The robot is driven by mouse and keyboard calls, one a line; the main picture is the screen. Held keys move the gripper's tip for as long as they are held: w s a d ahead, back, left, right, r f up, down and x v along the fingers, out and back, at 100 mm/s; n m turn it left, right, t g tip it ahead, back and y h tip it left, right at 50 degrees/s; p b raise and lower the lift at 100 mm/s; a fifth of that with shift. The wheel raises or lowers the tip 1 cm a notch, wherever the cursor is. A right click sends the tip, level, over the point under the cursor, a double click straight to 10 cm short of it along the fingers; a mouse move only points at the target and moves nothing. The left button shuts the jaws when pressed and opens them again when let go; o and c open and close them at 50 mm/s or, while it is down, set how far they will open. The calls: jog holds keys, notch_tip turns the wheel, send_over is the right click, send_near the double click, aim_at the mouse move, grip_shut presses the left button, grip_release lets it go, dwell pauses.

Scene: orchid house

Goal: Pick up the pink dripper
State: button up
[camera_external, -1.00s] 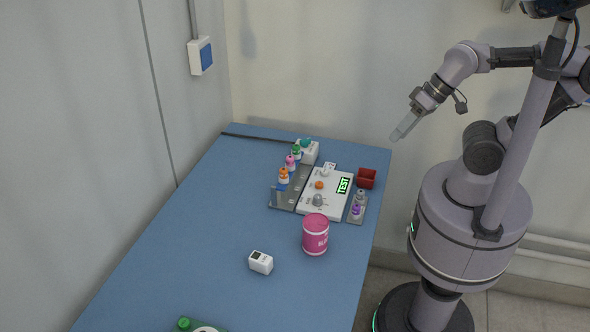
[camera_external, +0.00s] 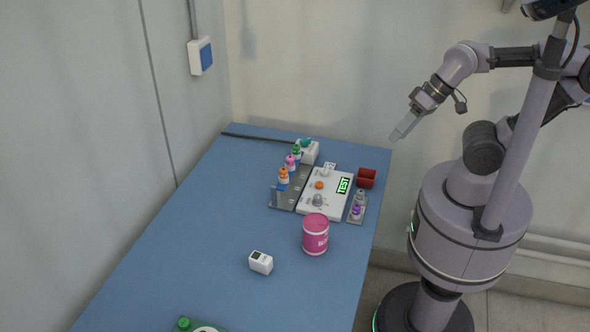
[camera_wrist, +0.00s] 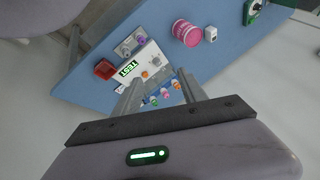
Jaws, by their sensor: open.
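The pink dripper (camera_external: 290,163) is a small bottle with a pink top. It stands in a row on a grey rack (camera_external: 284,200), between an orange-topped bottle (camera_external: 283,178) and a green-topped bottle (camera_external: 296,153). In the wrist view the pink dripper (camera_wrist: 166,93) shows small, between my gripper's fingers and well beyond them. My gripper (camera_external: 397,136) is in the air beyond the table's right edge, far from the dripper. Its jaws (camera_wrist: 164,90) are apart and hold nothing.
A white device (camera_external: 310,207) with a lit TEST screen sits right of the rack. A red box (camera_external: 366,178), purple-labelled bottle (camera_external: 357,207), pink can (camera_external: 315,236) and white timer-like box (camera_external: 261,262) stand nearby. The table's left part is clear.

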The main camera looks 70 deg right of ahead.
notch_tip(320, 180, down, 4)
jog(key=w+a+m+g+y, duration=0.1)
jog(key=a+m+g+y, duration=0.1)
jog(key=a+m+y, duration=0.15)
jog(key=m+t, duration=0.8)
jog(key=m, duration=1.5)
send_near(289, 165)
jog(key=shift+y, duration=0.25)
jog(key=b+x, duration=0.2)
jog(key=x, duration=0.2)
jog(key=f+b+x, duration=0.1)
jog(key=b+x, duration=0.1)
jog(key=x, duration=0.3)
jog(key=shift+w+f+b, duration=0.1)
jog(key=shift+b, duration=0.2)
jog(key=shift+w+a, duration=0.15)
jog(key=shift+w, duration=0.2)
